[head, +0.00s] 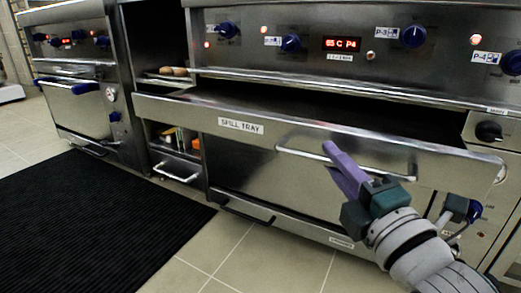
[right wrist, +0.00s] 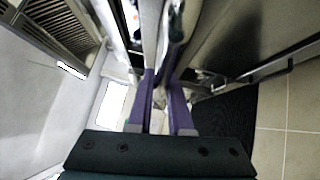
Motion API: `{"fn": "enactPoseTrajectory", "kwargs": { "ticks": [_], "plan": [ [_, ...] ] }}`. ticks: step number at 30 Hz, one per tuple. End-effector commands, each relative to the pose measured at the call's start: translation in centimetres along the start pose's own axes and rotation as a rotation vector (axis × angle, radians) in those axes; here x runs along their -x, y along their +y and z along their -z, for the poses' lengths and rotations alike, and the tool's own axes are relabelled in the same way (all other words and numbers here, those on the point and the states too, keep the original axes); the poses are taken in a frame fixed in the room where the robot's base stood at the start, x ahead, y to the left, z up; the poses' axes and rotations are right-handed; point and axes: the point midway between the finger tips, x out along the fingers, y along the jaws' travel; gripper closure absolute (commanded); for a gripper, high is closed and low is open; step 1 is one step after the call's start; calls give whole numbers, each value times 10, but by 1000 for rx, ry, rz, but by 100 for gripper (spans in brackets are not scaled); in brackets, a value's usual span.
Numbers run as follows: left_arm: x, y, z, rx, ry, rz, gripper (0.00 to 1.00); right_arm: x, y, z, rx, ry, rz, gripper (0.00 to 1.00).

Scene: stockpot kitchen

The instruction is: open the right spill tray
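The right spill tray (head: 241,126) is a wide steel front with a "SPILL TRAY" label, below the control panel on the right. Its front stands out from the cabinet, with a dark gap behind its top edge. Its handle (head: 300,153) is a long thin horizontal bar. My right gripper (head: 330,158) is at the middle of this handle, its purple fingers a little apart. The fingers also show in the right wrist view (right wrist: 161,85), with a narrow gap between them. Whether they touch the bar I cannot tell. My left gripper is not in view.
A lower drawer handle (head: 247,211) sits beneath the tray front. Left of it is an open shelf with a small drawer (head: 178,168). Another cooker (head: 85,108) stands at the far left. A black mat (head: 90,220) and clear tiled floor lie in front.

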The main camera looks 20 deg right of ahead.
Motion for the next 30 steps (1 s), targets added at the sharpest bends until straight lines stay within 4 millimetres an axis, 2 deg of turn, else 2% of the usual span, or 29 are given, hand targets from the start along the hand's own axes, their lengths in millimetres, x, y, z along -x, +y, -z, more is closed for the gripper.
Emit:
{"fn": "enactPoseTrajectory", "kwargs": {
  "ticks": [1,7,17,20,30],
  "plan": [
    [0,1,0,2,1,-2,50,0,1,0,0,0,-2,76],
    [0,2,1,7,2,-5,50,0,0,0,0,0,0,53],
    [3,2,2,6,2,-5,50,5,0,0,-1,0,4,53],
    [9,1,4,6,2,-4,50,19,1,0,-2,-1,7,53],
    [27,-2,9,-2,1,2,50,84,1,0,-2,-1,5,53]
  ]
}}
